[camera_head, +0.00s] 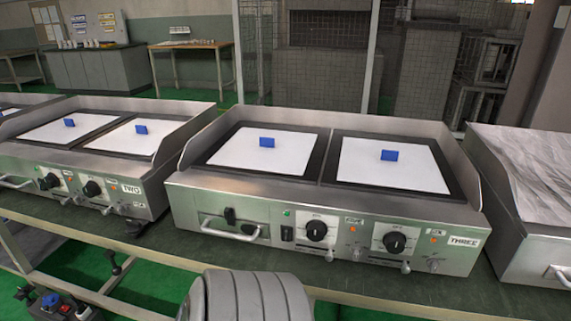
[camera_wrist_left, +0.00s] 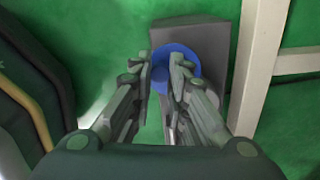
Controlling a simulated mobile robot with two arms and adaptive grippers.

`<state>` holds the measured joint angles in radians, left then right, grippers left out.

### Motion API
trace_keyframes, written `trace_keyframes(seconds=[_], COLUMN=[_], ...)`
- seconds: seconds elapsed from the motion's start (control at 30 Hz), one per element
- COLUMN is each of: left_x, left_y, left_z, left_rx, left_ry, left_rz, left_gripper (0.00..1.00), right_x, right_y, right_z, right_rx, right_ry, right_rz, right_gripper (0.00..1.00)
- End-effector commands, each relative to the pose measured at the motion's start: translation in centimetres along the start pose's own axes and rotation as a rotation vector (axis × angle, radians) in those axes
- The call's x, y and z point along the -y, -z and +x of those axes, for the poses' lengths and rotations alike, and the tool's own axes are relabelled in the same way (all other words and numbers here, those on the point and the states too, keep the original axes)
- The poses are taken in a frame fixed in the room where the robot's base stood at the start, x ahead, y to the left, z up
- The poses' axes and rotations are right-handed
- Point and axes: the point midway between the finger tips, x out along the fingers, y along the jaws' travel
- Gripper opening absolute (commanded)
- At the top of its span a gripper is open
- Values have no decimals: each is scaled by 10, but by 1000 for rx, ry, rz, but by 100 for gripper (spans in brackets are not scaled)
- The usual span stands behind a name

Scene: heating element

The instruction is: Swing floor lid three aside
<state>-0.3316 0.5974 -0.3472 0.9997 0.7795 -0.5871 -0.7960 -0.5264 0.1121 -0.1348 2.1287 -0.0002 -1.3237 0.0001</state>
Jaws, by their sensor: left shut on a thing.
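In the left wrist view, a blue round piece (camera_wrist_left: 186,58) sits at a grey block (camera_wrist_left: 208,36) above the green floor. I take it for floor lid three, but no label shows on it. My left gripper (camera_wrist_left: 162,64) has its two fingers around a part of the blue piece and is shut on it. The fingers hide much of it, and the exact hold is hard to see. In the head view, the griddle marked THREE (camera_head: 463,241) stands on the bench; the floor below it is mostly hidden. My right gripper is in neither view.
A pale frame leg (camera_wrist_left: 256,70) stands right of the block in the left wrist view. The bench edge (camera_head: 420,302) runs across the head view. A griddle marked TWO (camera_head: 131,190) stands to the left. A small box with coloured buttons (camera_head: 62,308) is at lower left.

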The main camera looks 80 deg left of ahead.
Motion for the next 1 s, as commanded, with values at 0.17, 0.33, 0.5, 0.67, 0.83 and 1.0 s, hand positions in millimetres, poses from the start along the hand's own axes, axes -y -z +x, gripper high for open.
trace_keyframes(seconds=[0.17,0.33,0.5,0.67,0.83,1.0], left_x=[0,0,0,0,0,0], left_y=[-1,-1,0,0,-1,-1], left_z=[0,0,0,0,-8,-26], left_rx=[2,1,1,0,1,1], left_ry=[0,0,0,0,-1,0], left_rz=[-1,-1,-1,-1,-1,2], left_gripper=[0,37,37,37,37,37], right_x=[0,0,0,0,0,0], right_y=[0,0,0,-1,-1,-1], right_z=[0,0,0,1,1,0], right_rx=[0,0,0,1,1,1], right_ry=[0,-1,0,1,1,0], right_rz=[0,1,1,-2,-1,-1], right_gripper=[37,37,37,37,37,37])
